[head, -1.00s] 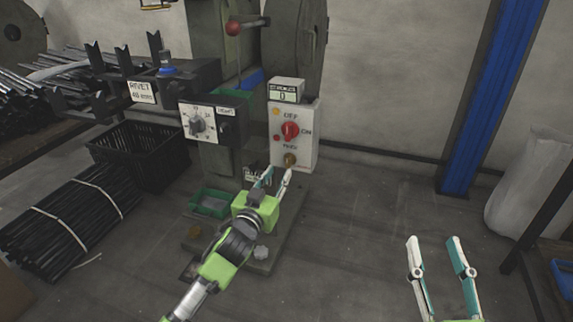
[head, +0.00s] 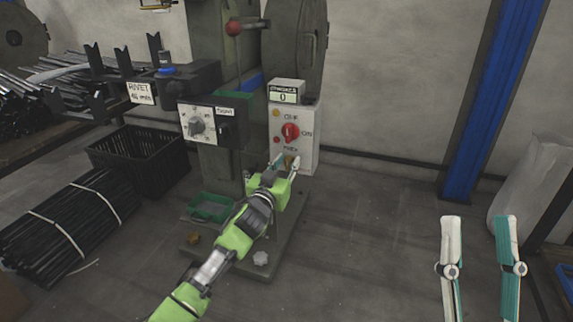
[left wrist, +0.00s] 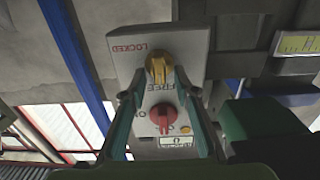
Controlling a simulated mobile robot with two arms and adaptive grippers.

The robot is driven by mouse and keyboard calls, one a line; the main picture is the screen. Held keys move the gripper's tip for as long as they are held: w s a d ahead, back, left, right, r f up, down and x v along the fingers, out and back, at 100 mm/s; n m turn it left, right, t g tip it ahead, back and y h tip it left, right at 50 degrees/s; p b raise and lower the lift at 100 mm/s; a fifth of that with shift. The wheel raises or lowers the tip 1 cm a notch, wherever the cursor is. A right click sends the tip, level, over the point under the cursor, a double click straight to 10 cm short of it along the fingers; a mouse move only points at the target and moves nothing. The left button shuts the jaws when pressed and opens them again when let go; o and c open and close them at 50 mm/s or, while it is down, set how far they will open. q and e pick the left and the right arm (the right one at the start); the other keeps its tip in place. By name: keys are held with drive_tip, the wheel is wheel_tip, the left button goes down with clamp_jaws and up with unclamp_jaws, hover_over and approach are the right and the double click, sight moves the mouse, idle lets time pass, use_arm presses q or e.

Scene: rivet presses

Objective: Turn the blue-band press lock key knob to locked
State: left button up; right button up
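The press with the blue band (head: 252,82) carries a pale control box (head: 308,135). A red switch (head: 291,131) sits mid-box, and it also shows in the left wrist view (left wrist: 163,116). The brass key knob (left wrist: 158,71) is below it, mostly hidden by my gripper in the head view. The left wrist view is inverted; "LOCKED" and "FREE" are printed near the knob, which lies by "FREE". My left gripper (head: 282,162) is open, with its fingertips (left wrist: 159,80) on either side of the knob; contact is unclear. My right gripper (head: 481,220) is open and empty.
A dial box (head: 212,125) stands left of the control box, with a counter (head: 287,92) above the latter. A green tray (head: 209,208) sits on the press base. A black crate (head: 137,158) and bundled rods (head: 68,220) lie left.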

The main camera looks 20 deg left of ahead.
use_arm(q)
clamp_jaws()
use_arm(e)
drive_tip(key=shift+w, duration=0.1)
